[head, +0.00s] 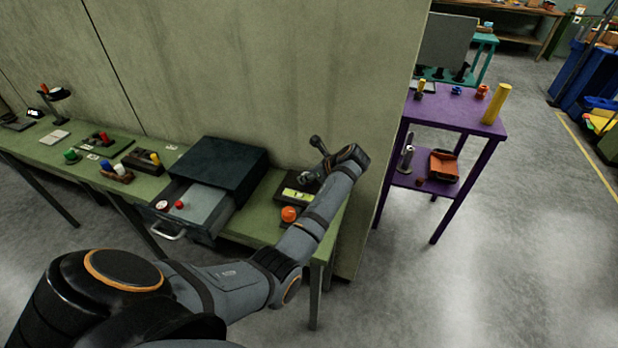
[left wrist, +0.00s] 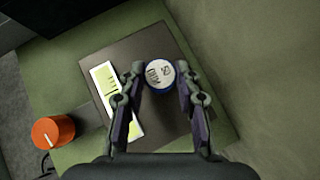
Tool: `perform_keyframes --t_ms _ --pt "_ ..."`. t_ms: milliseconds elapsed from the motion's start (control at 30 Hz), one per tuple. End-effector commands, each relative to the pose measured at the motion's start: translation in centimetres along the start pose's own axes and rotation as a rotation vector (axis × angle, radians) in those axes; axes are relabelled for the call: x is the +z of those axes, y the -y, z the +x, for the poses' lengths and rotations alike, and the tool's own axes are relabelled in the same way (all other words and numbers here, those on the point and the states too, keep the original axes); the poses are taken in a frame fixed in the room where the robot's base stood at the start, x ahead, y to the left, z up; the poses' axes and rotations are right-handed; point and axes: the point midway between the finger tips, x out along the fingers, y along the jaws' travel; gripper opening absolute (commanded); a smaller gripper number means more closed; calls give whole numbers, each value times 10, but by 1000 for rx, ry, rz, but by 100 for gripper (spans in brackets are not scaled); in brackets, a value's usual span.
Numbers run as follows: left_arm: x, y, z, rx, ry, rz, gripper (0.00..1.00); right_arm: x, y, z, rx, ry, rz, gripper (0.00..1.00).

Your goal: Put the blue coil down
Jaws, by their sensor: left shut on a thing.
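The blue coil (left wrist: 160,76) shows in the left wrist view as a round piece with a pale printed top and a blue side. My left gripper (left wrist: 158,92) is shut on it, one finger on each side. The coil is over a dark square plate (left wrist: 150,48) with a bright yellow-green panel; I cannot tell whether it touches the plate. In the head view my left gripper (head: 312,176) is at the right end of the green bench (head: 258,232), by the same plate. The coil cannot be made out there. My right gripper is not in view.
An orange knob (head: 289,214) sits beside the plate. Left of it stands a dark cabinet (head: 222,160) with an open drawer (head: 205,203) holding small red and white pieces. A wall rises behind the bench. A purple table (head: 455,108) with several small things stands to the right.

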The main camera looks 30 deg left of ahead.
Motion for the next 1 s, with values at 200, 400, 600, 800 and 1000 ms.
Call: perform_keyframes --t_ms 200,400,600,800,1000 --pt "-1 0 2 0 0 0 51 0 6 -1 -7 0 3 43" --pt "-1 0 2 0 0 0 55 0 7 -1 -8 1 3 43" --pt "0 0 -4 -1 -1 -1 55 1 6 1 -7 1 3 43" --pt "-1 2 -48 -6 -3 -2 55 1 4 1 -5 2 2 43" --pt "0 1 -94 -4 -3 -2 55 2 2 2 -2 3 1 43"
